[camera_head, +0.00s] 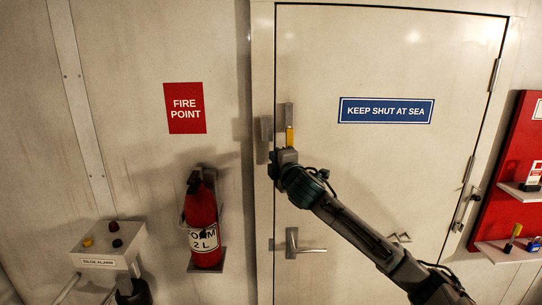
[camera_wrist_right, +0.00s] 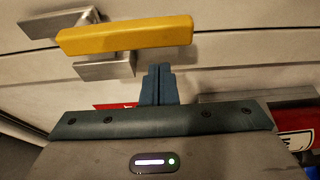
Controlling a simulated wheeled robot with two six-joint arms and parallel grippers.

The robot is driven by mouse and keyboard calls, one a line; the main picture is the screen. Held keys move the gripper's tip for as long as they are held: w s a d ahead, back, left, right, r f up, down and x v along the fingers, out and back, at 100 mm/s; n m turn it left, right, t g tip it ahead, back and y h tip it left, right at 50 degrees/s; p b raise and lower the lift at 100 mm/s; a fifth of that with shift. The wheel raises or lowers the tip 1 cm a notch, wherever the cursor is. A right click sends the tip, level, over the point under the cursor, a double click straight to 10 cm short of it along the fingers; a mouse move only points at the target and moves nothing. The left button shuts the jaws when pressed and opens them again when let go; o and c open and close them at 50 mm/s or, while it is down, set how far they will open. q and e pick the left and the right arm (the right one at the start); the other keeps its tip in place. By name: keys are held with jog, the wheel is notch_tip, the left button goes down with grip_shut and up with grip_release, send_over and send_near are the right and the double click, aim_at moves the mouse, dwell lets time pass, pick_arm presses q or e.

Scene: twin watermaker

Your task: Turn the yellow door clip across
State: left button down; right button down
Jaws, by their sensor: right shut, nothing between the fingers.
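The yellow door clip (camera_head: 290,137) is on the left edge of the pale door, and stands upright in the head view. Its lower end is hidden by my right gripper. In the right wrist view the yellow bar (camera_wrist_right: 125,36) lies across the top, with grey metal blocks behind it. My right gripper (camera_head: 284,156) is at the clip's lower part. Its fingers, also in the right wrist view (camera_wrist_right: 158,68), are shut and empty, with their tips just beside the bar and a small gap showing. My left gripper is not in view.
A grey bracket (camera_head: 266,129) sits on the frame beside the clip. A door handle (camera_head: 293,243) is below. A red fire extinguisher (camera_head: 202,222) and a bilge alarm box (camera_head: 108,242) are at left. A red board with shelves (camera_head: 519,190) is at right.

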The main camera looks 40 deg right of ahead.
jog(key=shift+s+d+p, duration=0.4)
jog(key=shift+s+d, duration=0.4)
jog(key=shift+d, duration=0.15)
